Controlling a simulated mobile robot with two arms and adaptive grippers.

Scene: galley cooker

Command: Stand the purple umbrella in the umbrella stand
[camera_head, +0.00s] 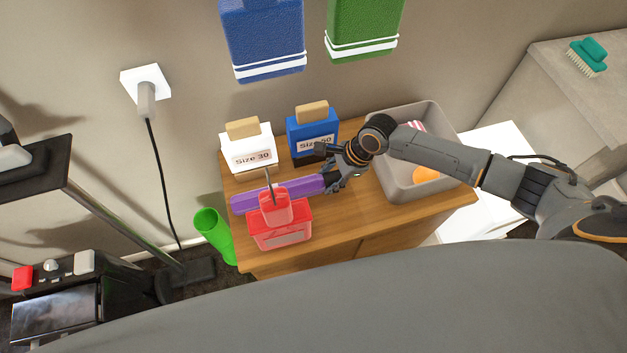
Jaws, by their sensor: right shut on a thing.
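The purple umbrella (304,188) lies level, pointing left, over the wooden cabinet top. My right gripper (335,180) is shut on its right end; the arm comes in from the right. I cannot tell whether the umbrella touches the wood. A red box with a label (282,235) and a red piece on top hides part of its front side. A green open-topped tube (213,230), seemingly the umbrella stand, is on the floor just left of the cabinet, below and left of the umbrella's free end. My left gripper is not in view.
A white "Size 30" box (247,158) and a blue "Size 50" box (312,135) stand behind the umbrella. A grey bin (403,188) with an orange ball is on the right. A socket with a black cable (150,125) is on the wall.

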